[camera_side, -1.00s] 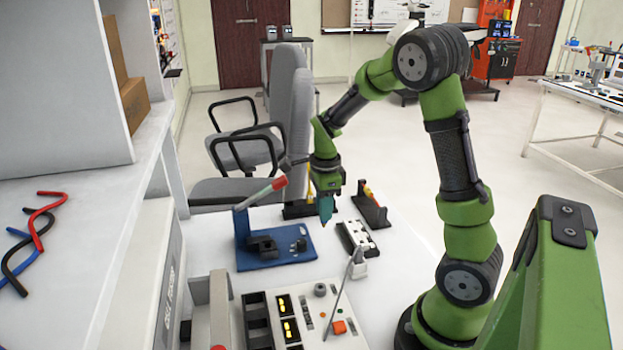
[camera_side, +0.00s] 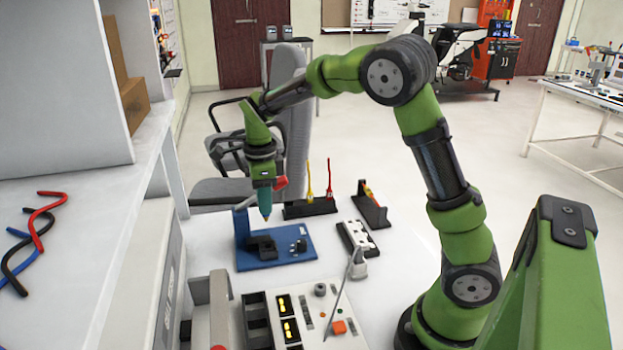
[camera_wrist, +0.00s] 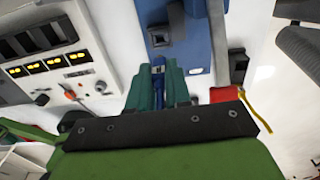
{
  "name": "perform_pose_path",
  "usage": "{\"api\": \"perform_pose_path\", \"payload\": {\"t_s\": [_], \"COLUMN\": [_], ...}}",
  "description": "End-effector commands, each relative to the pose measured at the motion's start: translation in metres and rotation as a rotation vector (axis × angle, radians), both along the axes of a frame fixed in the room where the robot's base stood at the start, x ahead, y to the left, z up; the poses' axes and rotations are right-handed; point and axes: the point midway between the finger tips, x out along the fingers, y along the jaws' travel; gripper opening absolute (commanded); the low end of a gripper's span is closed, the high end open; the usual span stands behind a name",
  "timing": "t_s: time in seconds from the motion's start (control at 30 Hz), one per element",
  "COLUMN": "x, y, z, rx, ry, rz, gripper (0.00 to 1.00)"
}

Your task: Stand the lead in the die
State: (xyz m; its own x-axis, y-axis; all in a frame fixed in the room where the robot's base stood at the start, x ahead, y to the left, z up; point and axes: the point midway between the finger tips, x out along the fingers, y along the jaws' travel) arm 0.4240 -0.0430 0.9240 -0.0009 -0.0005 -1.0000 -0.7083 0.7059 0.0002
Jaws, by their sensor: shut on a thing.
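My gripper (camera_side: 265,205) has teal fingers and points down above the blue press. In the wrist view its fingers (camera_wrist: 160,85) are shut on a slim blue lead (camera_wrist: 158,69).
The press's red lever handle (camera_side: 280,184) stands close beside my gripper. A black rack (camera_side: 308,208) behind holds a yellow and a red lead. Another black holder (camera_side: 369,208) and a white block strip (camera_side: 356,237) stand right. A control panel (camera_side: 305,318) is in front.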

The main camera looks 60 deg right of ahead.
Motion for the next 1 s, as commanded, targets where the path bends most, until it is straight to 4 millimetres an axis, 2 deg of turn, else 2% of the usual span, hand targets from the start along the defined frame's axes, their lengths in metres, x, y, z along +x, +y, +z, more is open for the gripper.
{"api": "perform_pose_path", "payload": {"t_s": [0.43,1.0], "x": [0.001,0.000], "y": [0.001,0.001], "z": [-0.004,-0.051], "rx": [-0.001,-0.001], "ry": [0.001,0.001], "rz": [-0.001,0.000], "gripper": [0.00,0.00]}}
